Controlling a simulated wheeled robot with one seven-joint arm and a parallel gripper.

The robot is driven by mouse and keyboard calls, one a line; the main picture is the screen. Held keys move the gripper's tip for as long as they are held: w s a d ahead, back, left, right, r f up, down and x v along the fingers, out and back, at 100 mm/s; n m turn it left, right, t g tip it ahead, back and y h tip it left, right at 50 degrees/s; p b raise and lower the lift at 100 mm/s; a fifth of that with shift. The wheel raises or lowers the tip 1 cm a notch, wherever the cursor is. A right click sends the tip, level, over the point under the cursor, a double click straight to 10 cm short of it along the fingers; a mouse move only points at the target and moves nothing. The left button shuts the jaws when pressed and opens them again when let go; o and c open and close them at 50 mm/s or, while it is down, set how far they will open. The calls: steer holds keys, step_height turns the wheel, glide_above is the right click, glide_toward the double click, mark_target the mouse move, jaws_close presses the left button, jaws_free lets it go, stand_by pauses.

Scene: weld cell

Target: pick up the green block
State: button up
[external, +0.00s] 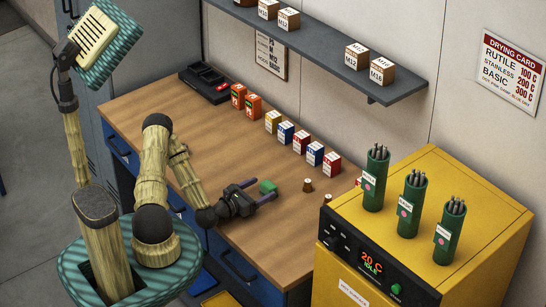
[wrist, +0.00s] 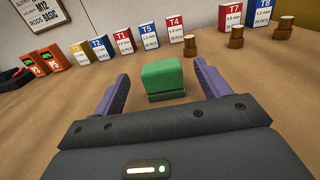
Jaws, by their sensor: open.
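The green block (external: 268,186) lies on the wooden bench top, near the bench's front edge in the external view. In the wrist view the green block (wrist: 163,79) stands just ahead, centred between the two purple fingers. My gripper (external: 262,193) is open, low over the bench. In the wrist view my gripper (wrist: 163,85) has one finger to the left of the block and one to the right. There are visible gaps on both sides, and nothing is held. The block's lowest part and how deep it sits between the fingers are hard to tell.
Small labelled boxes (external: 301,142) stand in a row behind the block. Brown cups (external: 307,185) stand to its right. Orange devices (external: 254,105) and a black tray (external: 204,82) are at the back left. A yellow oven (external: 455,190) with green rod canisters stands at the right.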

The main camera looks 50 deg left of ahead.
mark_target(267, 185)
steer(key=w, duration=0.3)
steer(key=shift+w+p, duration=0.2)
steer(key=shift+p, duration=0.1)
steer(key=c, duration=1)
steer(key=shift+c, duration=0.2)
steer(key=shift+r, duration=0.1)
step_height(267, 185, up, 10)
steer(key=shift+f+b, duration=0.1)
steer(key=shift+b, duration=0.25)
